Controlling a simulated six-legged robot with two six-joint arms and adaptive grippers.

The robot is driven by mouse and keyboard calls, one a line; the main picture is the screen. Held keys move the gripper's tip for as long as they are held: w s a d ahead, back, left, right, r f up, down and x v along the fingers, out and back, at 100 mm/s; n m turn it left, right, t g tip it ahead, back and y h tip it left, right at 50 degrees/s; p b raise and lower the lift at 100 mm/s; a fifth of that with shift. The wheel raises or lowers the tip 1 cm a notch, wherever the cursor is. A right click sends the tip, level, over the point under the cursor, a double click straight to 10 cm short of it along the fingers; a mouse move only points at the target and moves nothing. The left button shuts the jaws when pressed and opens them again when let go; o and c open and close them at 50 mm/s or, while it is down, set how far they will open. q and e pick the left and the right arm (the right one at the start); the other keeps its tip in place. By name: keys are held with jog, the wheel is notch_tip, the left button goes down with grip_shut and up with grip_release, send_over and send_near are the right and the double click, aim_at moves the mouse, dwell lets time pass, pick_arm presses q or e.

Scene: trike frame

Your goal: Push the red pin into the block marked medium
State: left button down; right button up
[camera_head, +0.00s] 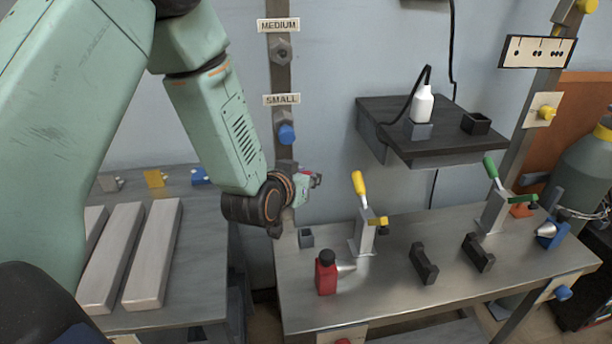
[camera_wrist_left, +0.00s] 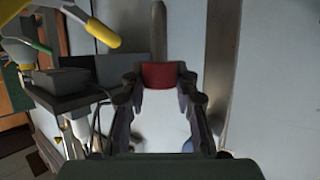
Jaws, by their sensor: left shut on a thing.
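The block marked medium (camera_head: 281,52) is a grey piece with a dark hole, on the upright metal post under the MEDIUM label (camera_head: 278,25). My left gripper (camera_head: 314,180) is well below it, in front of the lower post and above the bench. In the left wrist view, the left gripper (camera_wrist_left: 160,80) is shut on the red pin (camera_wrist_left: 158,76), whose red body sits between the fingertips with a grey shaft (camera_wrist_left: 158,30) beyond it. The pin is apart from the medium block. My right gripper is out of view.
Below, the block marked SMALL (camera_head: 280,117) holds a blue pin (camera_head: 286,133). A yellow-handled clamp (camera_head: 360,185) stands close right of the gripper. A red bottle (camera_head: 326,275) stands on the bench (camera_head: 390,290). A dark shelf (camera_head: 440,145) projects at right.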

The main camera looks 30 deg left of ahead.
pick_arm(q)
jog(key=shift+r+p, duration=1.05)
jog(key=shift+r, duration=0.25)
jog(key=shift+r+m+h, duration=0.3)
jog(key=shift+m, duration=0.2)
jog(key=s+d+r+m+t+h+p, duration=0.1)
jog(key=s+r+m+t+h+p, duration=0.1)
jog(key=r+m, duration=0.8)
jog(key=s+d+r+m+t+h+p, duration=0.1)
jog(key=s+r+m+t+h, duration=0.3)
jog(key=r+m+h, duration=0.5)
jog(key=s+r+m+p, duration=0.1)
jog(key=s+m, duration=0.1)
jog(key=shift+s+d+r+t+p, duration=0.15)
jog(key=shift+s+r+t+p, duration=0.15)
jog(key=shift+r+t+p, duration=0.1)
jog(key=shift+s, duration=0.1)
jog(key=w+a, duration=0.1)
jog(key=w+a+b, duration=0.1)
jog(key=w, duration=0.1)
jog(key=w+a, duration=0.1)
jog(key=shift+w+a+b, duration=0.25)
jog(key=shift+w+b, duration=0.05)
jog(key=shift+w, duration=0.05)
